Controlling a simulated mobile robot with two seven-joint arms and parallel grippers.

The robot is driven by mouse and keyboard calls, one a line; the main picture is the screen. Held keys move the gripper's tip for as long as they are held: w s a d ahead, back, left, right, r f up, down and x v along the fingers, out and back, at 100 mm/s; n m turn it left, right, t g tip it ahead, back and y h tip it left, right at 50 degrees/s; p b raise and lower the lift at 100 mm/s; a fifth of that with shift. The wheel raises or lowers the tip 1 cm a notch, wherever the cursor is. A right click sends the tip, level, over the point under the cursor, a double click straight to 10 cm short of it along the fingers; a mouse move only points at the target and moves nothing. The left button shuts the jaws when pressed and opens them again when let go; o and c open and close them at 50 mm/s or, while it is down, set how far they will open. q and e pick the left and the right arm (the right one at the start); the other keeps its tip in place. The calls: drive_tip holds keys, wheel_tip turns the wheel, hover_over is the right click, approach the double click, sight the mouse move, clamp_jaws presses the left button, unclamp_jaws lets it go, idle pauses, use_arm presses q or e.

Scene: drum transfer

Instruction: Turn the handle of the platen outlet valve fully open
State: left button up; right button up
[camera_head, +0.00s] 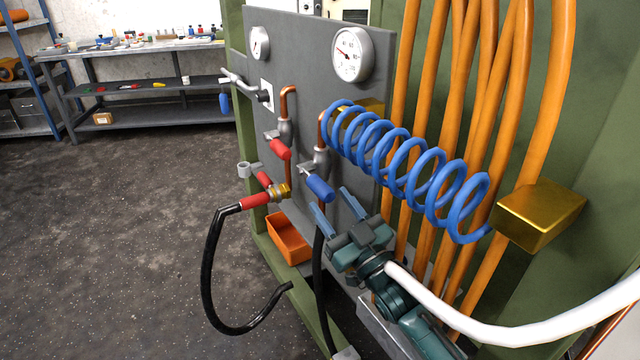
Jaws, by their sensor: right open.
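Valves sit on a grey panel (300,60). One has a blue handle (320,187) below a copper pipe. Another to its left has a red handle (277,147), and a lower fitting has a red lever (264,180). No readable label shows which is the platen outlet valve. My right gripper (337,211) is open and empty, just below the blue handle. Its two bluish fingers point up toward the panel, with the blue handle close above them; contact cannot be told. My left gripper is not in view.
A blue coiled hose (410,165) stretches right of the valves to a brass block (540,215), before orange hoses (480,120). A black hose (208,265) hangs at left. An orange bin (289,240) sits low. Two gauges (352,54) are above. Floor at left is clear.

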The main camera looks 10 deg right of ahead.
sight(320, 187)
drive_tip(key=x, duration=0.5)
drive_tip(key=shift+w+a, duration=0.1)
drive_tip(key=shift+c, duration=0.6)
clamp_jaws()
